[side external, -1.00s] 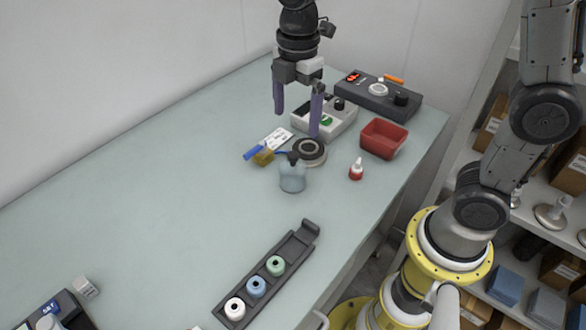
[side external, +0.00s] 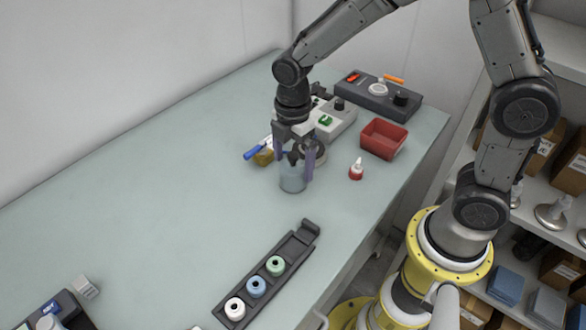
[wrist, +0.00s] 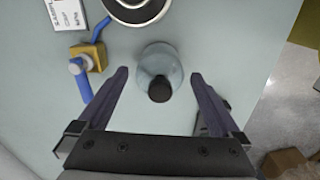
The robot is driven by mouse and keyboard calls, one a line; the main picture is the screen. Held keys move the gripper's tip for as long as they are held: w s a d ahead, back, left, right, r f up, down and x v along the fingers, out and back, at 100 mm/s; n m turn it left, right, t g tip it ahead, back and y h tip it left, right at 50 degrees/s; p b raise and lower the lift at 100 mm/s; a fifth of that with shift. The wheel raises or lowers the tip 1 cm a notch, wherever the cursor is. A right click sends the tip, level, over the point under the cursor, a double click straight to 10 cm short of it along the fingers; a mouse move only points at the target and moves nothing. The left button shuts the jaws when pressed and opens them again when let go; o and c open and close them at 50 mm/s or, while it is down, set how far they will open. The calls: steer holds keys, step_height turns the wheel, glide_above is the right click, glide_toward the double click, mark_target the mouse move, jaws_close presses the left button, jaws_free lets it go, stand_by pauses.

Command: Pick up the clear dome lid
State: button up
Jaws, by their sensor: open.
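The clear dome lid (side external: 293,182) is a pale bluish see-through dome with a black knob on top, standing on the table. In the wrist view the clear dome lid (wrist: 160,57) shows from above, with its dark knob towards my gripper. My gripper (side external: 294,168) is open, its two purple fingers low around the lid, one on each side. In the wrist view my gripper (wrist: 160,76) has the lid between its fingertips, with a gap on both sides. In the side view the gripper partly hides the knob.
A round dark-rimmed piece (wrist: 137,8) stands close behind the lid. A brass block with a blue handle (wrist: 88,58) lies to the left. A rack of bobbins (side external: 265,277) stands in front.

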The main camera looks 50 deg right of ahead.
steer(key=shift+f, duration=0.95)
steer(key=c, duration=1.3)
steer(key=shift+r, duration=0.15)
